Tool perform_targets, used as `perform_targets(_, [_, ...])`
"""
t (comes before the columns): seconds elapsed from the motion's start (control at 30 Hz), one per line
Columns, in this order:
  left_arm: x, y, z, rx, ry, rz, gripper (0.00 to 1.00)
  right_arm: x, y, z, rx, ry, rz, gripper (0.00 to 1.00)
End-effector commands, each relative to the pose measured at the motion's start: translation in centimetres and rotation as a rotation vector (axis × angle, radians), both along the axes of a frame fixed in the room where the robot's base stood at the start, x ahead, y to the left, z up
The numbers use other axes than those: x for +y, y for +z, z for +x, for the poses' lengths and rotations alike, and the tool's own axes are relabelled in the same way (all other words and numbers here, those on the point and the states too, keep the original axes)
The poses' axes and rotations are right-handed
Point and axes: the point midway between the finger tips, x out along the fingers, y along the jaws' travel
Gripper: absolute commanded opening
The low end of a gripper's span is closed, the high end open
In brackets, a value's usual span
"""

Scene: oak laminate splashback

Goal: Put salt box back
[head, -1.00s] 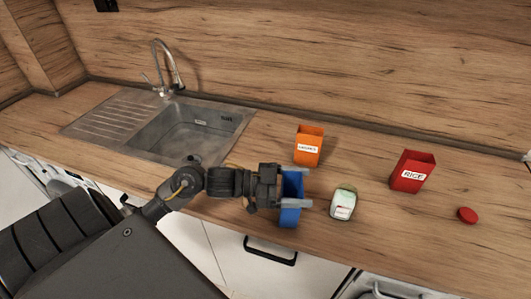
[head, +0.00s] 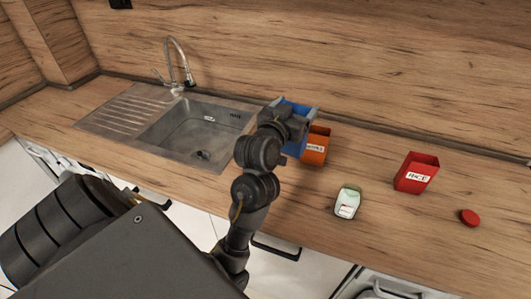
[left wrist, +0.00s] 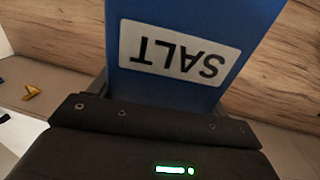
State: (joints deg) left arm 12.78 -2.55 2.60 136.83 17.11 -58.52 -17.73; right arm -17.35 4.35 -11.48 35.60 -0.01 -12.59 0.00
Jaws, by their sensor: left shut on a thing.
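The blue salt box (head: 298,108) is near the back of the counter, left of the orange box. In the left wrist view the salt box (left wrist: 185,45) fills the upper middle, with its SALT label upside down. My left gripper (head: 285,122) is shut on it, and the arm hides much of the box in the head view. I cannot tell whether its base touches the counter. My right gripper is not in view.
The orange box (head: 316,148) stands just right of the salt box. A red RICE box (head: 414,174), a red lid (head: 469,217) and a white-green container (head: 348,202) stand further right. The sink (head: 195,130) and tap (head: 178,65) are left. Bare counter lies between the orange and RICE boxes.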

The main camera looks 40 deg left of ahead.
Motion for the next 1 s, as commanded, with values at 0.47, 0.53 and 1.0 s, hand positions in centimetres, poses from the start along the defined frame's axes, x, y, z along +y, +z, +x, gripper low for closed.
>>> perform_targets(0.47, [1.2,-2.7,-0.4,-0.012,0.150,0.004,0.24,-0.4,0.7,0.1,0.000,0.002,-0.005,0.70])
perform_targets(0.53, [1.7,-2.9,-0.2,-0.011,0.150,0.007,0.24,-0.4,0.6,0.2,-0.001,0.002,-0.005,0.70])
perform_targets(1.0, [11.0,-8.7,4.1,-0.005,0.149,0.007,0.24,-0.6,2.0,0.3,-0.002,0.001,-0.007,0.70])
